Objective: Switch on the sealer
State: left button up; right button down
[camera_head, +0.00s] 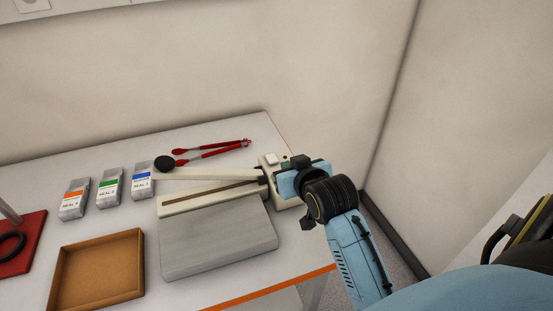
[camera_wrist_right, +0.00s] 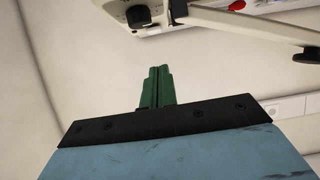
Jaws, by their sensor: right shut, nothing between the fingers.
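The sealer (camera_head: 205,201) is a long cream bar unit on the table, with a grey plate (camera_head: 220,240) in front of it. Its cream lever arm (camera_head: 210,174) ends at the left in a round black knob and is raised above the bar. A control box with a pale square (camera_head: 271,159) on top sits at the right end. My right gripper (camera_head: 287,164) is at that box, its green fingers shut and empty; they also show in the right wrist view (camera_wrist_right: 160,70), with the sealer body (camera_wrist_right: 105,10) above them. Contact cannot be told. My left gripper is not in view.
Red tongs (camera_head: 215,152) lie behind the sealer. Several small seal packs (camera_head: 110,188) stand to the left. A brown tray (camera_head: 97,270) and a red-based stand (camera_head: 22,250) are further left. The table's right edge and the wall are close to my right arm.

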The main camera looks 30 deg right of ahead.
jog(key=shift+w+d+r+m+t+h, duration=0.3)
jog(key=shift+w+d+r, duration=0.2)
jog(key=shift+w+r, duration=0.25)
send_over(276, 169)
notch_tip(276, 169, down, 3)
jog(key=shift+d+f, duration=0.1)
jog(key=shift+f, duration=0.1)
notch_tip(276, 169, down, 3)
jog(key=shift+f+b, duration=0.15)
jog(key=shift+b, duration=0.15)
jog(key=shift+f, duration=0.5)
